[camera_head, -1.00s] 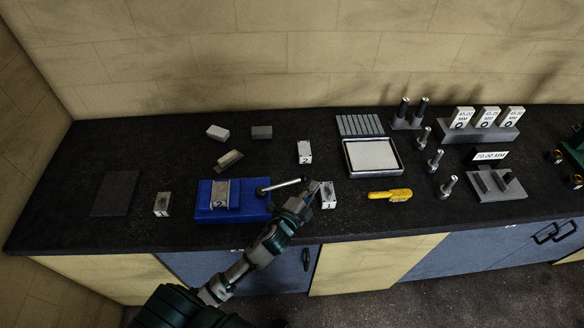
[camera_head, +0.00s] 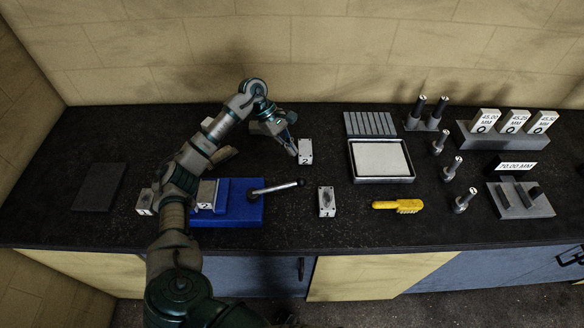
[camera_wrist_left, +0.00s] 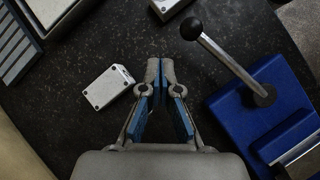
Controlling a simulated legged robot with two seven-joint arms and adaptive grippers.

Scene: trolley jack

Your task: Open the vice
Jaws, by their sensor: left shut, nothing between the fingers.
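The vice has a blue base (camera_head: 245,212) and grey jaws around a block marked 2 (camera_head: 207,194); my left arm covers its left part. Its lever handle (camera_head: 277,187) points right in the head view. In the left wrist view the blue vice (camera_wrist_left: 228,118) is at the right, with the handle (camera_wrist_left: 226,60) rising toward the upper left. My left gripper (camera_head: 293,150) is behind the handle, beside a loose block marked 2 (camera_head: 306,151). In the left wrist view its fingertips (camera_wrist_left: 160,75) are together and empty, apart from the handle. My right gripper is not in view.
A block (camera_head: 326,201) stands right of the vice, with a yellow brush (camera_head: 397,206) farther right. A tray (camera_head: 381,178) and slotted plate (camera_head: 364,124) lie behind. A dark flat plate (camera_head: 98,187) is at the left.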

